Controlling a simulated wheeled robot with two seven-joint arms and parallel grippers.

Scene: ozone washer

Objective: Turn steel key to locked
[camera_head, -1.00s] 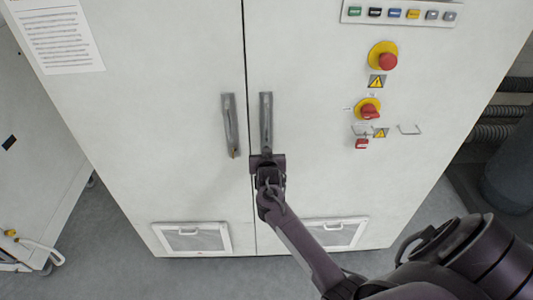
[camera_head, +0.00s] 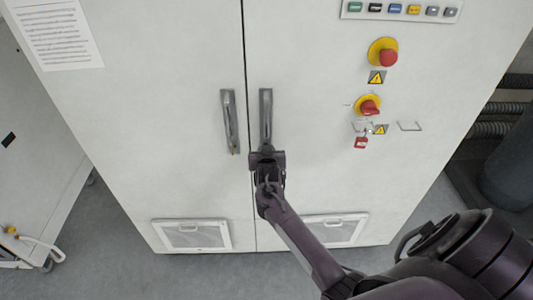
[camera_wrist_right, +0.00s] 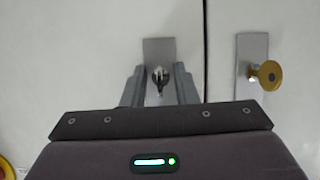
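The steel key (camera_wrist_right: 160,77) sits in a grey lock plate (camera_wrist_right: 158,52) in the right wrist view. My right gripper (camera_wrist_right: 159,80) has its two fingers on either side of the key, with gaps visible between fingers and key. In the head view my right gripper (camera_head: 266,154) is at the lower end of the right-hand door handle (camera_head: 266,115) and hides the key. Whether the fingers touch the key's far side cannot be seen. The key's bow looks narrow, seen nearly edge-on. My left gripper is in neither view.
A brass key (camera_wrist_right: 267,75) stands out from the neighbouring lock plate, close beside my gripper; its left-hand handle (camera_head: 230,122) shows in the head view. Red-and-yellow switches (camera_head: 369,106) and a red padlock (camera_head: 361,142) are on the right door. Vent panels (camera_head: 192,236) are low down.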

